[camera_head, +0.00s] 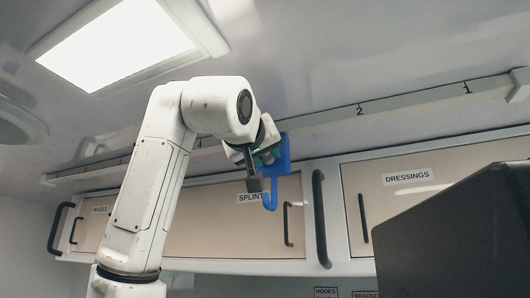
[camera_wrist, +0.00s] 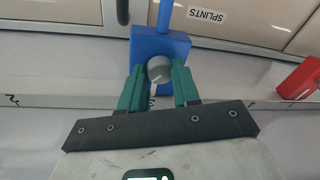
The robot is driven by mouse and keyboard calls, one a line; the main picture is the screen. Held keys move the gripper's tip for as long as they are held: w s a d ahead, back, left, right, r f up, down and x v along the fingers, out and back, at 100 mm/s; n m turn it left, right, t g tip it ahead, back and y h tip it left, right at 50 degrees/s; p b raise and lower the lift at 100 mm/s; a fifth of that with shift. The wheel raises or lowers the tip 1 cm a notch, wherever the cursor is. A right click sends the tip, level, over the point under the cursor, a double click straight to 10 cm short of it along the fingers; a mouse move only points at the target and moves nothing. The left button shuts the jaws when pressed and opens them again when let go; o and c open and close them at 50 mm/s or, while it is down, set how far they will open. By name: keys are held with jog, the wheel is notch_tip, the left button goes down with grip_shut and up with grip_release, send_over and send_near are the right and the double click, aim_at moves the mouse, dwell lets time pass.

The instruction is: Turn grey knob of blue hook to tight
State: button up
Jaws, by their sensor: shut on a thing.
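The blue hook (camera_head: 284,153) is on the ceiling rail, its block at the rail and its curved end hanging down. In the wrist view, upside down, the blue hook (camera_wrist: 174,46) has a round grey knob (camera_wrist: 159,69) on its face. A pale mark on the knob points toward the bottom of the picture, slightly left. My gripper (camera_wrist: 159,78) has its green fingers on either side of the knob, shut on it. In the head view my gripper (camera_head: 262,160) is at the hook's block, and the knob is largely hidden there.
The numbered rail (camera_head: 413,97) runs below the ceiling, above cabinets with black handles (camera_head: 320,215) and labels such as SPLINTS and DRESSINGS (camera_head: 407,177). A red object (camera_wrist: 300,78) is at the rail in the wrist view. A dark panel (camera_head: 460,240) fills the lower right.

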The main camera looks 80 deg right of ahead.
jog(key=m+g+p, duration=0.1)
jog(key=m, duration=0.4)
jog(key=m+g+p, duration=0.1)
jog(key=m, duration=0.4)
jog(key=shift+f, duration=0.15)
jog(key=shift+m+h, duration=0.3)
jog(key=shift+m, duration=0.1)
jog(key=o, duration=1.1)
jog(key=shift+p, duration=0.3)
jog(key=shift+c, duration=0.2)
jog(key=b+v, duration=0.3)
jog(key=v, duration=0.8)
